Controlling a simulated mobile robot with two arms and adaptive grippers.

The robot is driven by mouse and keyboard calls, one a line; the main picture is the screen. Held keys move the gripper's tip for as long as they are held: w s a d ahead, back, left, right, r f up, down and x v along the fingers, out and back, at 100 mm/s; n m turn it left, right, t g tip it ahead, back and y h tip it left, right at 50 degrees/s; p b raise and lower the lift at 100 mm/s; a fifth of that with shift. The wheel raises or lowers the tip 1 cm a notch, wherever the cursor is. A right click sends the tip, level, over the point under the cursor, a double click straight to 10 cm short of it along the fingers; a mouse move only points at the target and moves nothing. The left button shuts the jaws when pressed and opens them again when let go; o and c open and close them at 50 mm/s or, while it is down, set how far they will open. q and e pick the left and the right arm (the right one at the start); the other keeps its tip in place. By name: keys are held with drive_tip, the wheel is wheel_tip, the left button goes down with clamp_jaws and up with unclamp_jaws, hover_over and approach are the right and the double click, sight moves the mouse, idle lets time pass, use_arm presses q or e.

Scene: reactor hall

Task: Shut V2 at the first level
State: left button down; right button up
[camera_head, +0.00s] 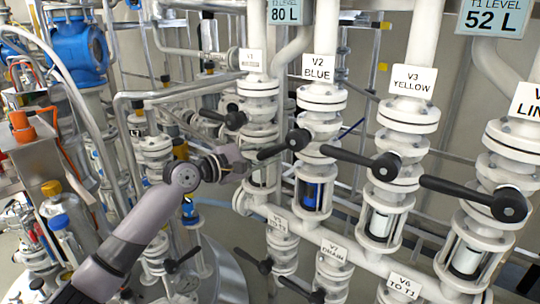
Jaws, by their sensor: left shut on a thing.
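The V2 BLUE label (318,68) hangs on a white vertical pipe near the middle. Below it is the V2 valve, with a black lever (273,151) that points left and slightly down from its round hub. My left gripper (242,162) reaches in from the left and is shut at the outer end of this lever; the fingers partly hide the contact. The sight glass (312,194) under V2 shows blue inside. My right gripper is not in view.
V1's lever (222,116) is just above my left gripper. V3's lever (355,159) and another lever (465,192) lie crosswise to the right. Lower levers V5 to V7 sit below. Displays read 80 L (285,12) and 52 L (494,19). Pipes crowd the left.

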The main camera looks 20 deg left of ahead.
use_arm(q)
drive_tip(key=shift+a+r, duration=0.1)
drive_tip(key=shift+r, duration=0.1)
drive_tip(key=c, duration=1.5)
unclamp_jaws()
drive_tip(key=shift+f, duration=0.1)
drive_tip(key=shift+o, duration=0.2)
drive_tip(key=f+v, duration=0.1)
drive_tip(key=v, duration=1.1)
drive_tip(key=shift+r, duration=0.45)
